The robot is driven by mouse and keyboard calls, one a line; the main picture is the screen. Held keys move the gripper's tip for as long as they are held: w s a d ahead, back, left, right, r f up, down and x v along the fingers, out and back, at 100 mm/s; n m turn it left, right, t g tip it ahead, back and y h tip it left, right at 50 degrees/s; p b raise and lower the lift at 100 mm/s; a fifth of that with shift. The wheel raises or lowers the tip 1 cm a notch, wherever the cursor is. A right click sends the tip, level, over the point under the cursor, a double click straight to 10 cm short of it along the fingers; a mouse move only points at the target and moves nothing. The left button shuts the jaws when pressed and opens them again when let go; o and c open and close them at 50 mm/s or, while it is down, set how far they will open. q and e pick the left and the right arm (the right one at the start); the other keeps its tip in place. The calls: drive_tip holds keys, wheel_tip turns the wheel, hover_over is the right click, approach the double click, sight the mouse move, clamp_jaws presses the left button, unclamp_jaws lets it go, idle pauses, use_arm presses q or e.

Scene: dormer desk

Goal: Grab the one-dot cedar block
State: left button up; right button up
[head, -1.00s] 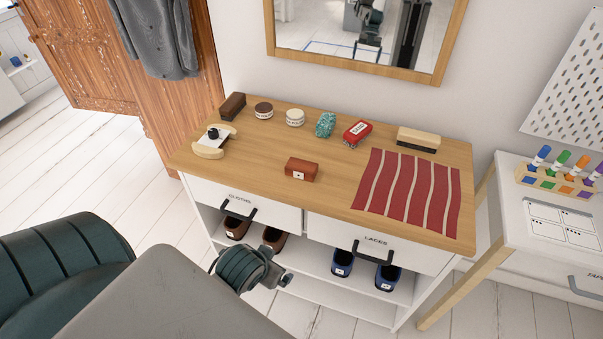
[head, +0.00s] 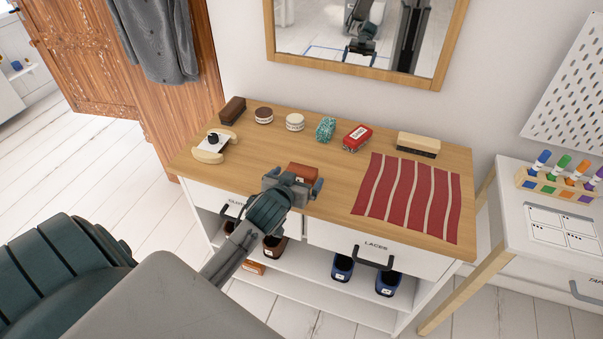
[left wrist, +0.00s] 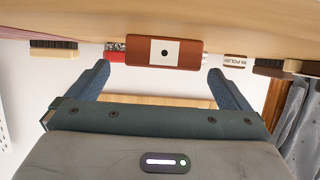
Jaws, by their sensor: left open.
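The one-dot cedar block (head: 303,170), a small reddish-brown block, lies on the wooden desktop near the front edge. In the left wrist view, the block (left wrist: 140,52) shows a white label with one black dot. My left gripper (head: 294,181) is open at the front side of the block, partly covering it in the head view. In the left wrist view, the block lies between the lines of the two fingers, just beyond the fingertips (left wrist: 158,72). I cannot tell whether they touch it. My right gripper is not in view.
Along the back of the desktop (head: 250,165) stand a dark brown block (head: 232,110), two round tins (head: 264,115), a teal item (head: 325,129), a red item (head: 356,138) and a brush (head: 419,144). A striped red cloth (head: 410,195) covers the right. A wall mirror hangs behind.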

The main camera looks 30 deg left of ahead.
sight(299, 175)
use_arm(q)
drive_tip(key=p+x, duration=0.1)
drive_tip(key=x, duration=0.4)
drive_tip(key=shift+a+f, duration=0.1)
drive_tip(key=shift+a, duration=0.1)
drive_tip(key=c, duration=1)
